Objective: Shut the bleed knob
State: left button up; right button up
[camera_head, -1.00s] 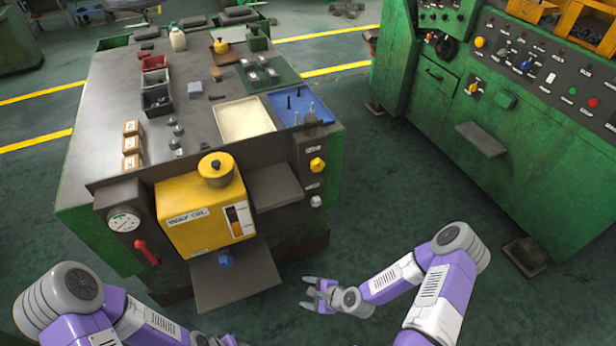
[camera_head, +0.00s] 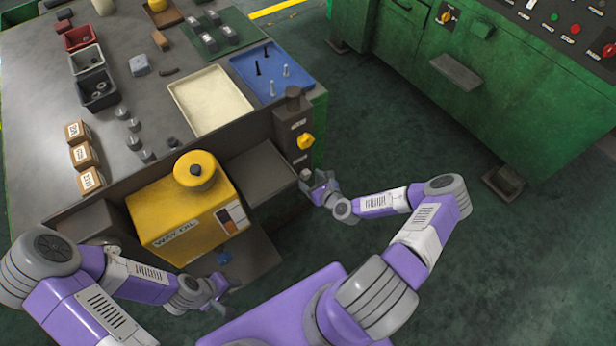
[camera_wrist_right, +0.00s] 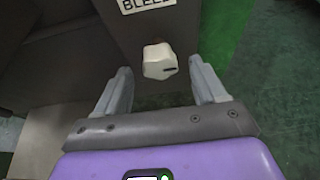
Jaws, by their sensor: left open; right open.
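The bleed knob (camera_wrist_right: 159,61) is a small off-white knob with a dark mark. It sits on a dark panel below a label reading BLEED (camera_wrist_right: 147,4), partly cut off by the frame. In the head view the knob (camera_head: 306,174) shows beside my right gripper (camera_head: 320,184). In the right wrist view my right gripper (camera_wrist_right: 160,72) is open, its two fingers apart on either side of the knob. Gaps show on both sides; I cannot tell how deep the knob is between the tips. My left gripper (camera_head: 220,289) is open, low beside the yellow oil box.
A yellow knob (camera_head: 305,141) is above the bleed knob on the same panel. A yellow WAY OIL box (camera_head: 170,218) and a dark shelf (camera_head: 257,170) are to its left. A green machine (camera_head: 480,90) stands at the right. Open floor lies between.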

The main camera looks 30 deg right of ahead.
jog(key=shift+x, duration=0.95)
jog(key=c, duration=1.1)
jog(key=shift+o, duration=0.2)
